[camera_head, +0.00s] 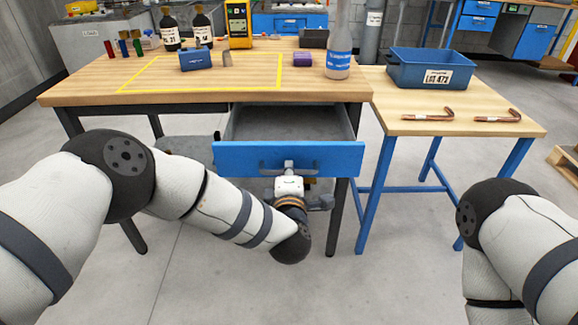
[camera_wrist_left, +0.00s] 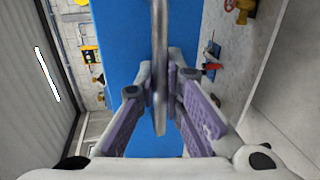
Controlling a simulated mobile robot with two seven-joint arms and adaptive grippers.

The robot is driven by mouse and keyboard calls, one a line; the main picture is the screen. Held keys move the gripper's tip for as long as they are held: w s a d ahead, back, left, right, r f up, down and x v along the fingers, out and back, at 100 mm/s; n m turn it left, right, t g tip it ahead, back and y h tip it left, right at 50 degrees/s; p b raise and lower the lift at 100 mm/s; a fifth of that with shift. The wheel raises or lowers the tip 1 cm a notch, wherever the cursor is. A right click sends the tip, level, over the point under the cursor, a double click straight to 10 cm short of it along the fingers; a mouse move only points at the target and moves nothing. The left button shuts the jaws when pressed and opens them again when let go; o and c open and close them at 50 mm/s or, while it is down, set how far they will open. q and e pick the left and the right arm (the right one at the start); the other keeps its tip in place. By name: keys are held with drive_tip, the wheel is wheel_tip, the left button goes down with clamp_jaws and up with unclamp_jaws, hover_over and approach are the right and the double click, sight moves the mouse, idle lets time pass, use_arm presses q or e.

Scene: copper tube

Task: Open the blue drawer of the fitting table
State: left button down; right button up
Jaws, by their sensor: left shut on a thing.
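The blue drawer (camera_head: 230,159) of the fitting table (camera_head: 80,93) is pulled out toward me, and its grey, empty-looking inside shows behind the blue front. My left gripper (camera_head: 289,168) is at the middle of the drawer front, shut on the drawer's handle. In the left wrist view the left gripper's two purple-padded fingers (camera_wrist_left: 163,95) close on the metal handle bar (camera_wrist_left: 160,50) in front of the blue drawer front (camera_wrist_left: 120,45). My right arm comes in at the right of the head view, and its gripper is out of view.
A side table (camera_head: 470,100) with a blue bin (camera_head: 410,72) and two copper tubes (camera_head: 432,114) stands to the right. A bottle (camera_head: 338,60), a blue box (camera_head: 196,60) and dark bottles stand on the fitting table. The floor in front is clear.

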use_arm(q)
drive_tip(key=shift+s+r, duration=0.1)
drive_tip(key=shift+s, duration=0.2)
drive_tip(key=shift+w, duration=0.1)
drive_tip(key=c, duration=2)
unclamp_jaws()
drive_tip(key=shift+o, duration=0.2)
drive_tip(key=s+r, duration=0.2)
drive_tip(key=s, duration=0.9)
drive_tip(key=shift+s, duration=0.4)
drive_tip(key=shift+r, duration=0.1)
